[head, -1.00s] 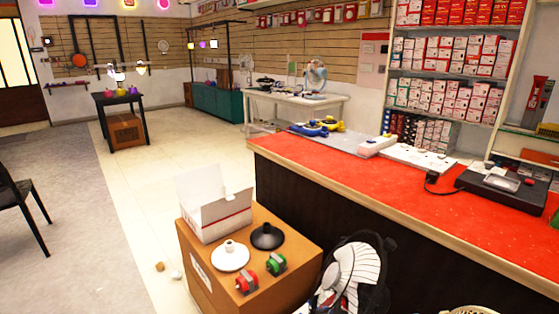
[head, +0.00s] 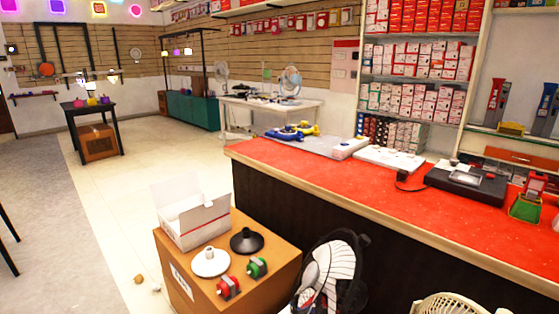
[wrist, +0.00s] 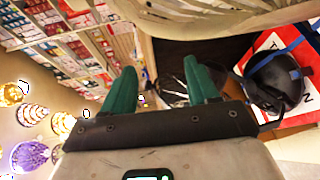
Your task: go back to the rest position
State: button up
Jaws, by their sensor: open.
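My gripper (wrist: 160,88) shows in the wrist view as two green fingers on a dark mount, spread apart with nothing between them. The wrist view is tilted, with shelves of boxes on the left and hanging chandeliers at the lower left. My gripper and arm do not show in the head view.
A red-topped counter (head: 330,180) runs across the right. Pale floor at left is mostly clear.

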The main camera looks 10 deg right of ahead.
jog(key=s+a+f+m+g+y, duration=0.7)
jog(key=s+a+f+m+g, duration=0.25)
jog(key=s+a+m, duration=0.3)
jog(key=s+d+r+m+g+p, duration=0.1)
jog(key=s+r+g+p, duration=0.3)
jog(key=s+p, duration=0.5)
jog(key=d+r+p, duration=0.1)
jog(key=p, duration=0.2)
jog(key=shift+s+r, duration=0.15)
jog(key=shift+s, duration=0.1)
